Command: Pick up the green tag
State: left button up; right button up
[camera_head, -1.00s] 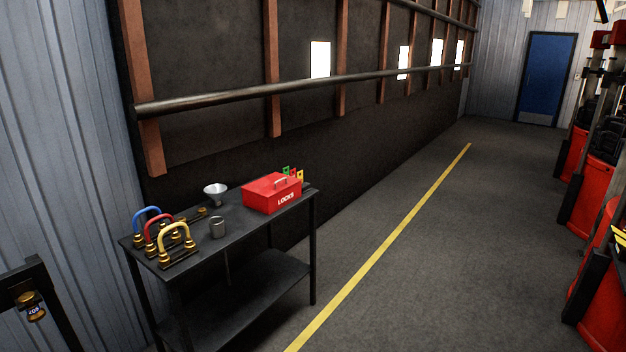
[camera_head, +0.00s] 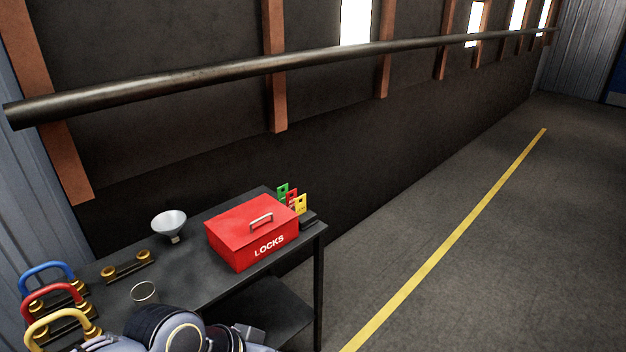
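The green tag (camera_head: 283,190) stands upright at the far right end of the black table, behind the red LOCKS box. A red tag (camera_head: 292,197) and a yellow tag (camera_head: 301,204) stand beside it in a dark holder (camera_head: 309,219). The lower part of the green tag is hidden by the box and its neighbours. Part of my arm shows at the bottom edge, over the near side of the table. Neither gripper's fingers can be made out in view.
The red LOCKS box (camera_head: 236,233) sits left of the tags. A funnel (camera_head: 169,224), a metal cup (camera_head: 144,293) and blue, red and yellow handles (camera_head: 47,272) are on the table (camera_head: 195,285). A long pipe (camera_head: 245,68) runs along the wall. The floor to the right is clear.

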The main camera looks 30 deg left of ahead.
aim_at(282, 198)
jog(key=i+l+u, duration=0.1)
jog(key=i+u, duration=0.15)
jog(key=i, duration=0.15)
jog(key=i+l+u, duration=0.25)
jog(key=i, duration=0.15)
jog(key=i+l+u, duration=0.2)
jog(key=i, duration=0.2)
jog(key=i+u, duration=0.2)
jog(key=u, duration=0.3)
jog(key=i+l+u, duration=0.15)
jog(key=u, duration=0.3)
jog(key=i+l+u, duration=0.15)
jog(key=u, duration=0.35)
jog(key=i+l+u, duration=0.1)
jog(key=l+u, duration=0.15)
jog(key=u, duration=0.2)
jog(key=l+u, duration=0.25)
jog(key=u, duration=0.25)
jog(key=i+l+u, duration=0.3)
jog(key=l+u, duration=0.2)
jog(key=u, duration=0.15)
